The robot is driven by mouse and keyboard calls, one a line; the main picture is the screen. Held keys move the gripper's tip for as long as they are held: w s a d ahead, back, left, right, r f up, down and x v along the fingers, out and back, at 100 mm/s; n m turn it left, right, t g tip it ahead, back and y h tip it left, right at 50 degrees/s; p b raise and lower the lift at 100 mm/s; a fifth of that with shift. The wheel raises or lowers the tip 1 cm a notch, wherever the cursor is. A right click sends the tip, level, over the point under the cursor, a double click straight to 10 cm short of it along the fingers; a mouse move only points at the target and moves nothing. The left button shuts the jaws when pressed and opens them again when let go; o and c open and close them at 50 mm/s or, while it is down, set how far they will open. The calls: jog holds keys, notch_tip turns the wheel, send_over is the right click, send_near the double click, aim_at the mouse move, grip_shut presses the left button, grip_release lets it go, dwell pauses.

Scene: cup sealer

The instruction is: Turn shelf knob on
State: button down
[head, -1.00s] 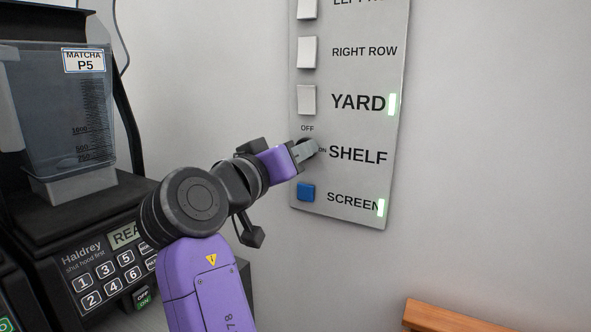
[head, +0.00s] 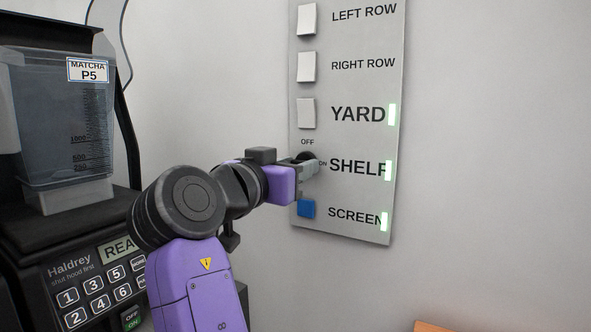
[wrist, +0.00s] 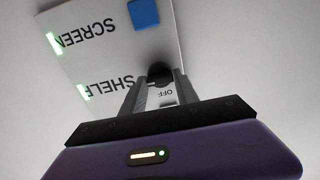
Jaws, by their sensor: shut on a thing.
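The shelf knob (head: 307,157) is a dark round knob on the grey wall panel (head: 350,40), beside the SHELF label, with OFF printed above it and ON to its right. A lit green strip (head: 388,163) shows at the end of the SHELF label. My gripper (head: 313,169) is shut on the knob, and its fingers hide part of it. In the wrist view the knob (wrist: 159,73) sits between the two fingertips, and the green strip by SHELF (wrist: 84,92) is lit there too.
White switches for YARD (head: 306,113), RIGHT ROW (head: 307,67) and LEFT ROW (head: 307,19) are above the knob. A blue SCREEN switch (head: 306,208) is just below. A blender-like machine (head: 65,130) stands at the left. The wall at right is clear.

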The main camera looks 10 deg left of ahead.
jog(key=shift+f, duration=0.15)
jog(key=c, duration=0.9)
grip_release()
jog(key=shift+s, duration=0.1)
jog(key=v, duration=0.7)
jog(key=shift+s+a, duration=0.15)
jog(key=shift+s, duration=0.15)
